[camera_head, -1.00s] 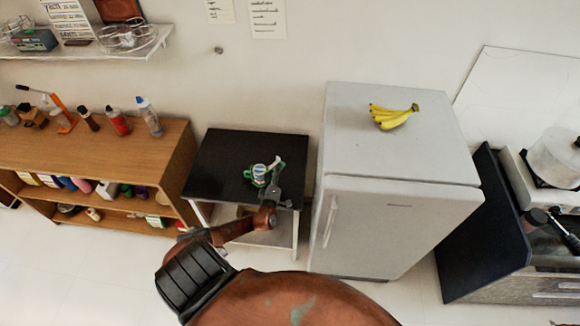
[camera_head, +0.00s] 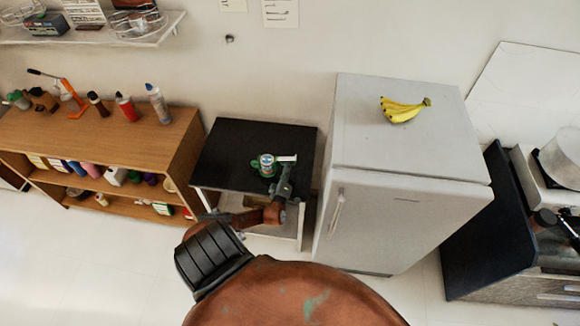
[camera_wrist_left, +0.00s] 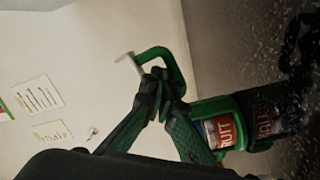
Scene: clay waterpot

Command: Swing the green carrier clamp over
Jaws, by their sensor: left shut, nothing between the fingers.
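The green carrier (camera_head: 263,170) stands on the black table with a can (camera_head: 266,160) in it. The can's label shows red and white in the left wrist view (camera_wrist_left: 224,131). The carrier's green clamp arm (camera_wrist_left: 178,72) rises beside it, and its pale end (camera_wrist_left: 128,62) points left in that view. In the head view the pale end (camera_head: 287,158) sticks out level to the right of the can. My left gripper (camera_wrist_left: 160,80) is shut and empty, its fingertips right at the clamp arm; whether they touch it I cannot tell. It also shows beside the carrier in the head view (camera_head: 284,172).
The black table (camera_head: 225,150) has free room left of the carrier. A white fridge (camera_head: 405,190) with bananas (camera_head: 403,109) on top stands close on the right. A wooden shelf (camera_head: 140,143) with bottles stands on the left.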

